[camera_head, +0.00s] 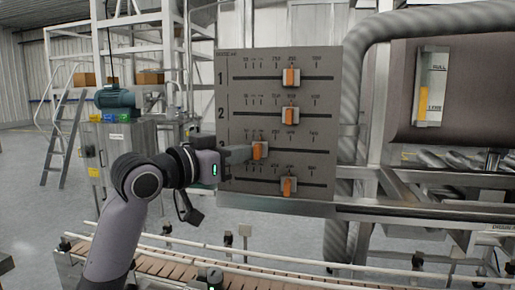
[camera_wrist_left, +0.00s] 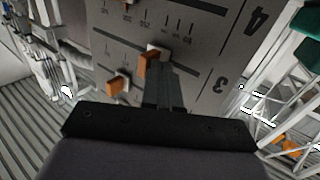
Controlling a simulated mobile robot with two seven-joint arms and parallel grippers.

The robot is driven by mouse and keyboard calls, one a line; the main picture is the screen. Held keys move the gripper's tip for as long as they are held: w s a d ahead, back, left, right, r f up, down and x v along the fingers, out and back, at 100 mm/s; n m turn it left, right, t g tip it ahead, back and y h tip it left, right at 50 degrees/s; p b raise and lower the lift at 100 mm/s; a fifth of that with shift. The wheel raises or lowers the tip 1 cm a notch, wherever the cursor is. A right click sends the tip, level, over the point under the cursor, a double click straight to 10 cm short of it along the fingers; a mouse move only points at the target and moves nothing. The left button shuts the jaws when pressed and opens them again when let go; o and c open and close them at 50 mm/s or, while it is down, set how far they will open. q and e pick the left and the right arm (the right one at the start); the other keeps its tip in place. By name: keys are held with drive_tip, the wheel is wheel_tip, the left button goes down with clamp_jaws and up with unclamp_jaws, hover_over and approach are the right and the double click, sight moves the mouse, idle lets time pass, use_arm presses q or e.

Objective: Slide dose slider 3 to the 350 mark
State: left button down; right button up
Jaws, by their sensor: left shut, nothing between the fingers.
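The grey dose panel (camera_head: 325,120) carries sliders on rows 1 to 4, each with an orange-fronted knob on a dark horizontal slot. The dose slider 3 knob (camera_head: 260,150) sits on the left part of its slot, left of the other knobs. Its scale numbers are too small to read. My left gripper (camera_head: 248,153) is shut and empty, its fingertips at the left side of this knob; I cannot tell if they touch. In the left wrist view the shut fingers (camera_wrist_left: 165,75) lie right beside the slider 3 knob (camera_wrist_left: 150,60).
Knob 2 (camera_head: 290,115) is above and knob 4 (camera_head: 289,186) below, both further right. A conveyor (camera_head: 240,275) runs in front below the panel. A ribbed hose (camera_head: 352,90) and metal frame stand to the right. Slot 3 is clear right of its knob.

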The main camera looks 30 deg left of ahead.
sight(262, 155)
use_arm(q)
drive_tip(key=shift+d, duration=0.3)
drive_tip(key=shift+w+d+p, duration=0.2)
drive_tip(key=shift+d+p, duration=0.15)
drive_tip(key=shift+d, duration=0.1)
drive_tip(key=shift+w+d+p, duration=0.2)
drive_tip(key=shift+d+p, duration=0.25)
drive_tip(key=shift+d, duration=0.5)
drive_tip(key=shift+w+d, duration=0.1)
drive_tip(key=shift+d, duration=0.4)
drive_tip(key=shift+w+d, duration=0.2)
drive_tip(key=shift+d, duration=0.4)
drive_tip(key=shift+a, duration=0.1)
drive_tip(key=shift+s+a, duration=0.2)
drive_tip(key=shift+a, duration=0.45)
drive_tip(key=s+d, duration=0.2)
drive_tip(key=s, duration=0.5)
drive_tip(key=shift+s, duration=0.4)
